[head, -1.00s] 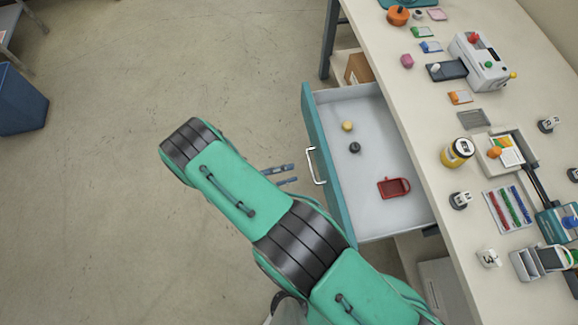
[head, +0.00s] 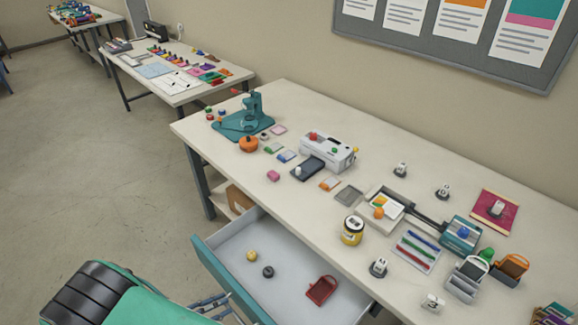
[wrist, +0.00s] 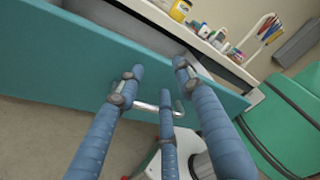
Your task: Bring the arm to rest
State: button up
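My gripper (head: 210,304) shows at the bottom of the head view, partly cut off, in front of the open drawer (head: 222,277). In the wrist view my gripper (wrist: 157,82) has its blue fingers spread apart with nothing held between them. The teal drawer front (wrist: 60,62) lies beyond them, and its metal handle (wrist: 145,106) shows behind and between the fingers. I cannot tell whether a finger touches the handle. My green and black arm fills the lower left of the head view.
The drawer holds a yellow knob (head: 251,255), a black knob (head: 268,271) and a red tray-like piece (head: 321,290). The workbench (head: 225,160) above carries a laminator (head: 329,150), a teal press (head: 245,120) and small items. Open floor (head: 90,190) lies to the left.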

jog(key=w+d+r+m+g+y, duration=0.2)
jog(key=w+d+r+m+g, duration=0.1)
jog(key=d+r+m, duration=0.5)
jog(key=w+d+r+m+g+y, duration=0.2)
jog(key=d+r+m+g, duration=0.15)
jog(key=d+r, duration=0.45)
jog(key=w+d+r+m+g+y, duration=0.3)
jog(key=d+r+m, duration=0.25)
jog(key=r, duration=0.45)
jog(key=s+d+r+m+t+y, duration=0.3)
jog(key=s+d+r+m+y, duration=0.1)
jog(key=s+d+r+m, duration=0.3)
jog(key=s+d+r+m+t+y, duration=0.3)
jog(key=s+d+r+m, duration=0.5)
jog(key=d+r+m, duration=0.4)
jog(key=shift+d+m+y, duration=0.6)
jog(key=shift+d+m, duration=0.65)
jog(key=shift+m, duration=0.15)
